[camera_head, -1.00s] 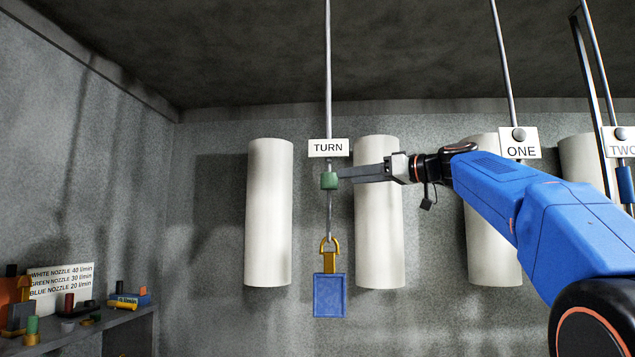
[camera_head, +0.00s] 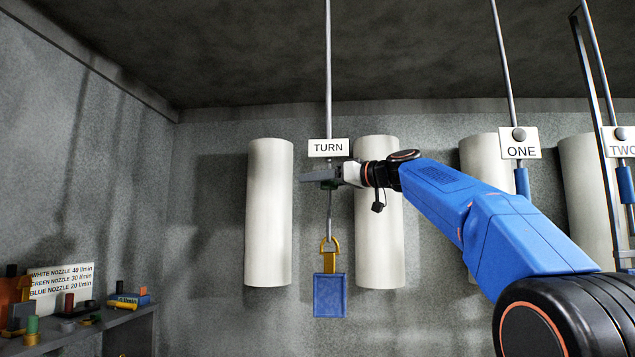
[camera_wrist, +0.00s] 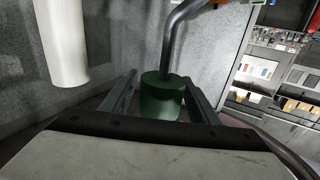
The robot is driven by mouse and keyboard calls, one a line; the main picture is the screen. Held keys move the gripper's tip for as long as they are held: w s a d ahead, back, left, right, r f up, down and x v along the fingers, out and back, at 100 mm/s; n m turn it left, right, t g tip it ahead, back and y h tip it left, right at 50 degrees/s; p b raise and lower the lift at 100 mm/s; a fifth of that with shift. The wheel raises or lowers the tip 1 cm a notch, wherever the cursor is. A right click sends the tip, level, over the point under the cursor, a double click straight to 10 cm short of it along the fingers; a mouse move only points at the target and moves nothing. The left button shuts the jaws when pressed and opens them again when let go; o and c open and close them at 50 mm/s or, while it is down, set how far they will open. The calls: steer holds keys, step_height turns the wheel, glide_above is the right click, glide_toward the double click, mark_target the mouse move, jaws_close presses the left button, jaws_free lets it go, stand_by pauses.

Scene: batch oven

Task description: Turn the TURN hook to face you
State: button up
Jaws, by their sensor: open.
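The TURN sign (camera_head: 328,148) hangs on a thin rod. Below it the hook (camera_head: 329,222) carries a yellow clip (camera_head: 330,262) and a blue panel (camera_head: 330,296), whose broad face shows in the head view. My gripper (camera_head: 318,179) is level with the green grip on the hook's stem, and its fingers mostly hide that grip in the head view. In the wrist view the green grip (camera_wrist: 162,98) is between the two open fingers, with the grey hook rod (camera_wrist: 173,40) bending above it. I cannot tell whether either finger touches the grip.
White cylinders (camera_head: 269,212) stand along the wall, left and right of the hanging panel. The ONE sign (camera_head: 520,143) and TWO sign (camera_head: 622,141) hang on rods at the right, near my arm. A shelf (camera_head: 122,317) with nozzles is at lower left.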

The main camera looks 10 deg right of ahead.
steer(key=c, duration=1)
steer(key=shift+c, duration=0.2)
